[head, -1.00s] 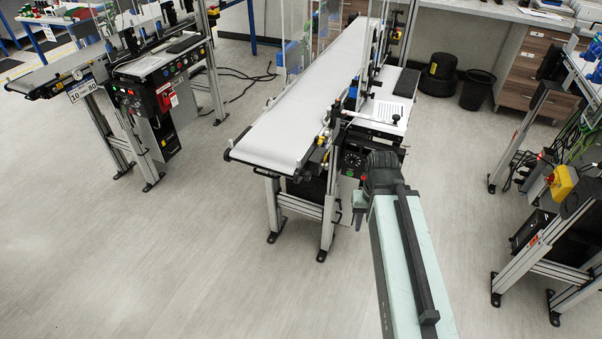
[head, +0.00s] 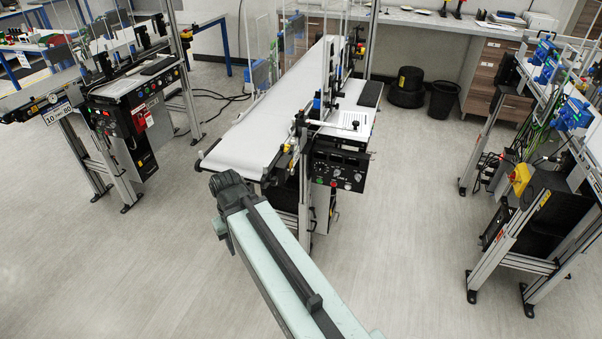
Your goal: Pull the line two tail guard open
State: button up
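The middle belt conveyor (head: 270,120) has a white belt running away from me, its near end at the lower left. No part is clearly marked as the line two tail guard. Clear upright panels (head: 262,74) stand along its far left side, and I cannot tell whether one is the guard. My arm reaches up from the bottom, its dark wrist joint (head: 228,185) in front of and below the conveyor's near end in the picture. Only a small piece of my gripper (head: 219,229) shows beside the arm; its fingers are hidden.
A control box (head: 340,170) with dials hangs on the conveyor's right side, above metal legs. Another conveyor with a red-tagged panel (head: 125,108) stands left. A frame with a yellow switch (head: 520,178) stands right. Black bins (head: 443,98) are behind. The floor at left front is clear.

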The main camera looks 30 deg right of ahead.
aim_at(287, 168)
jog(key=z, duration=0.05)
jog(key=k, duration=1.05)
jog(key=z, duration=0.5)
jog(key=i, duration=1)
jog(key=u, duration=0.05)
